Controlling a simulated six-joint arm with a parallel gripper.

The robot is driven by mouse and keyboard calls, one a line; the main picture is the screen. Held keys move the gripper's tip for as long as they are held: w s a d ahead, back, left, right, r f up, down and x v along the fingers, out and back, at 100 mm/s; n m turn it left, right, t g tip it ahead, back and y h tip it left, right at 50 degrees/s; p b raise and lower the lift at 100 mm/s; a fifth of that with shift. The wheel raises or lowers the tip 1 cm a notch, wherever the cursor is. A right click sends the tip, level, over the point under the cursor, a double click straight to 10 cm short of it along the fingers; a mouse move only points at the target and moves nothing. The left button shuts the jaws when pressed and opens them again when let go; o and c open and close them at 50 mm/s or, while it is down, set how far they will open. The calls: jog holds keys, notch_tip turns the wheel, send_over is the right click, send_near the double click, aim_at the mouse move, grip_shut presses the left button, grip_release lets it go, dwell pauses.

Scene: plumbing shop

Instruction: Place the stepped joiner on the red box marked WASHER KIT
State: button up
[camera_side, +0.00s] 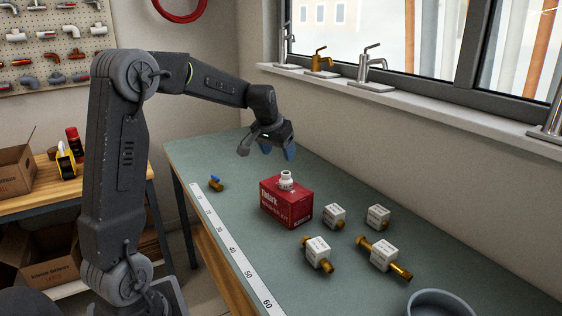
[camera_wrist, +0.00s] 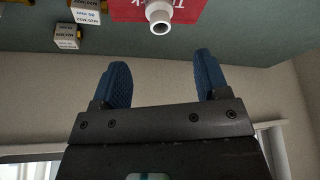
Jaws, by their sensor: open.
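The red box (camera_side: 286,205) stands on the green bench top; its lettering is too small to read fully. The white stepped joiner (camera_side: 286,180) stands upright on top of the box. In the wrist view the joiner (camera_wrist: 160,17) shows at the top edge, over part of the red box (camera_wrist: 126,9). My gripper (camera_side: 279,152) is above and behind the box, apart from the joiner. In the wrist view its two blue fingers (camera_wrist: 163,80) are spread with nothing between them.
Several brass fittings with white label blocks, such as one at the front (camera_side: 318,253), lie right of the box. A grey round dish (camera_side: 441,303) is at the near right. Taps line the windowsill (camera_side: 400,92).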

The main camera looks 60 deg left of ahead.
jog(key=s+d+r+m, duration=0.1)
jog(key=s+d+r, duration=0.25)
jog(key=d, duration=0.35)
jog(key=s+d+r+m, duration=0.1)
jog(key=s+d+r, duration=0.1)
jog(key=s+d, duration=0.35)
jog(key=s+d+f+m+t+h, duration=0.1)
jog(key=s+d+f+m+h, duration=0.1)
jog(key=s+d, duration=1)
jog(key=shift+s+d+f+m, duration=0.25)
jog(key=shift+s+f+m, duration=0.35)
jog(key=shift+s, duration=0.35)
